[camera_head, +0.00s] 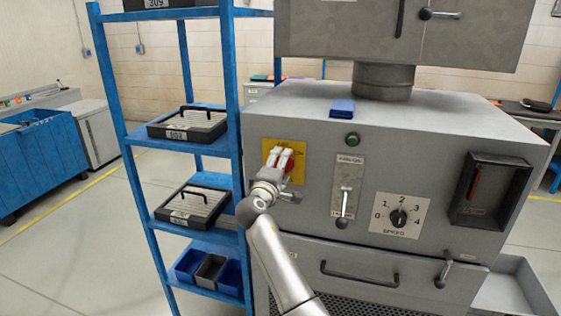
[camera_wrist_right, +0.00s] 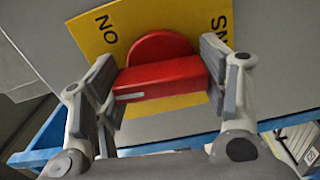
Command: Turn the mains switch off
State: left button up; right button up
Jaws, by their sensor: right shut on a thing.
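The mains switch is a red rotary knob (camera_head: 290,165) on a yellow plate (camera_head: 301,146) at the upper left of the grey machine's front. My right gripper (camera_head: 281,154) is at the plate, its fingers partly covering the knob. In the right wrist view, the red knob (camera_wrist_right: 160,80) sits between the fingers of my right gripper (camera_wrist_right: 158,72), which is shut on its bar. A white mark shows at the bar's left end there. My left gripper is not in view.
A blue rack (camera_head: 234,120) with trays stands close left of the machine. Right of the plate are a green button (camera_head: 352,140), a slide lever (camera_head: 345,200) and a speed dial (camera_head: 398,217). A drawer handle (camera_head: 358,276) sticks out below. Open floor lies at the left.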

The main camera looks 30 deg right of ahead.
jog(key=shift+r+n+p, duration=0.1)
jog(key=shift+n+p, duration=0.2)
jog(key=shift+n, duration=0.4)
jog(key=o, duration=1)
jog(key=shift+w+d, duration=0.1)
jog(key=v, duration=1.2)
